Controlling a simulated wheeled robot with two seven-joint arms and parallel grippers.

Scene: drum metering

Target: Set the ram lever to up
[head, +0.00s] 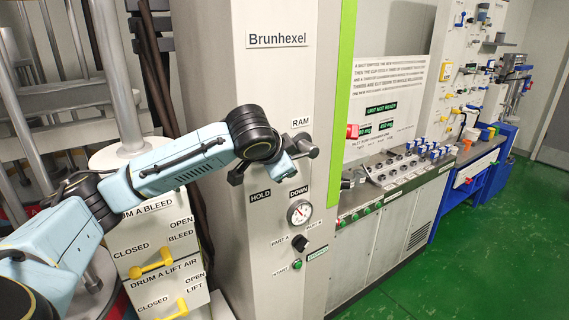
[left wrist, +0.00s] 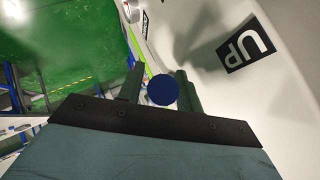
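The ram lever shows in the left wrist view as a round dark-blue knob (left wrist: 162,89). The UP label (left wrist: 245,45) shows to the right of the fingers in the left wrist view. My right gripper is not in view.
Below the lever are a pressure gauge (head: 299,212) and a black selector knob (head: 299,243). Yellow valve handles (head: 151,264) are on the boxes at lower left. A control console (head: 400,166) stands to the right. The green floor (head: 480,240) is clear.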

